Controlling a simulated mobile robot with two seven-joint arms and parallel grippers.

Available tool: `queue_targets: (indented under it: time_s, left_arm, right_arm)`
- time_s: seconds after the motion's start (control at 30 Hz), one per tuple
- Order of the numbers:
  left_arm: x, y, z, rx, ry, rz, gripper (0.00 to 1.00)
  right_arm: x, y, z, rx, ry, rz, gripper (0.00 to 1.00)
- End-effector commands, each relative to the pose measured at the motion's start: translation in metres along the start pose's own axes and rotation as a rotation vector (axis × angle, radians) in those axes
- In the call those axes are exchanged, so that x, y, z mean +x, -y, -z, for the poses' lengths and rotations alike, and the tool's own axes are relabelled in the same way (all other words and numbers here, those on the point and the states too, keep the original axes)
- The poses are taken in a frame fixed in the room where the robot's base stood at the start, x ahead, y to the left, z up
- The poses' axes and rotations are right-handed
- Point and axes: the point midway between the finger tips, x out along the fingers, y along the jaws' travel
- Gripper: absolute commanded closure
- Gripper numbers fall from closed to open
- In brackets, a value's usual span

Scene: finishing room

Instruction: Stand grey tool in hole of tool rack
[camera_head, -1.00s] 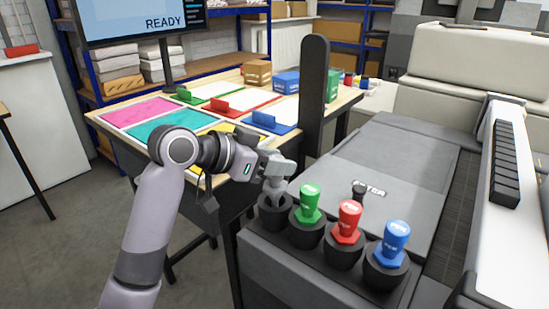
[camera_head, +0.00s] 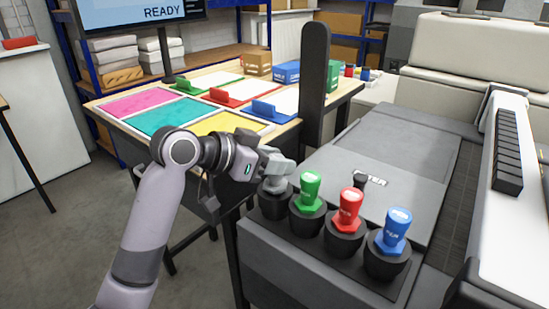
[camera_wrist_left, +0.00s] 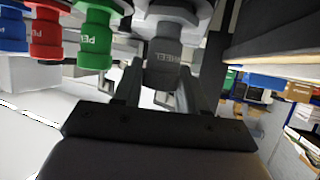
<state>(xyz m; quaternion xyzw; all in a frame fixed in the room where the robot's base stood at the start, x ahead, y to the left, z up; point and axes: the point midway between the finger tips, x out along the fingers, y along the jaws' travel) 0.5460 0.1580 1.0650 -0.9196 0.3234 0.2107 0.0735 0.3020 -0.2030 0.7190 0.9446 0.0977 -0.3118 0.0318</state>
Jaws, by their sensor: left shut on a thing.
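The grey tool (camera_head: 278,184) stands upright at the leftmost black cup (camera_head: 274,206) of the tool rack (camera_head: 318,255). Its lower end is hidden by the cup, so I cannot tell how deep it sits. My left gripper (camera_head: 276,166) is shut on its upper part. The left wrist view shows the grey tool (camera_wrist_left: 165,60) between the two fingers (camera_wrist_left: 158,88), with the lettering on its handle upside down. My right gripper is not in view.
Green (camera_head: 311,188), red (camera_head: 348,208) and blue (camera_head: 396,230) tools stand in the other cups, the green one close to my gripper. A tall dark post (camera_head: 314,90) rises behind the rack. A table with coloured sheets (camera_head: 165,126) is behind my arm.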

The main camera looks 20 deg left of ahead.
Motion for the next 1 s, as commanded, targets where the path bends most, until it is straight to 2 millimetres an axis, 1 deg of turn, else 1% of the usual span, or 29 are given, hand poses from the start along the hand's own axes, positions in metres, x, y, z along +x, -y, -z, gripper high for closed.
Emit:
queue_targets:
  time_s: [0.07,0.1,0.17,0.2,0.47,0.57,0.67,0.9,1.0]
  left_arm:
    - [0.000,0.000,0.000,0.000,0.000,0.000,0.89]
    - [0.000,0.000,0.000,0.000,0.000,0.000,0.55]
    - [0.000,0.000,0.000,0.000,0.000,0.000,0.36]
    - [0.000,0.000,0.000,0.000,0.000,0.000,0.29]
    - [-0.001,0.000,0.000,0.000,0.000,0.000,0.29]
    - [-0.006,0.001,0.000,0.001,0.000,0.002,0.29]
    - [-0.018,0.001,-0.001,0.001,0.000,0.003,0.29]
    - [-0.056,0.001,-0.001,0.002,0.000,0.003,0.29]
    - [-0.066,0.001,0.000,0.001,0.000,0.002,0.29]
  right_arm:
    - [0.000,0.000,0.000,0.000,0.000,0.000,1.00]
    - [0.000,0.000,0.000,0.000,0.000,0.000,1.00]
    - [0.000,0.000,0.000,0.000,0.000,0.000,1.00]
    - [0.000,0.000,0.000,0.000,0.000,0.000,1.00]
    - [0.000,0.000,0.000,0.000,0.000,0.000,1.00]
    - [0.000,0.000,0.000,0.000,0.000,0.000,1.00]
    - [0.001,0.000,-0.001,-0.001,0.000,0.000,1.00]
    - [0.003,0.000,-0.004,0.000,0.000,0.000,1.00]
    - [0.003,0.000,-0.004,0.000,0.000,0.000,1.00]
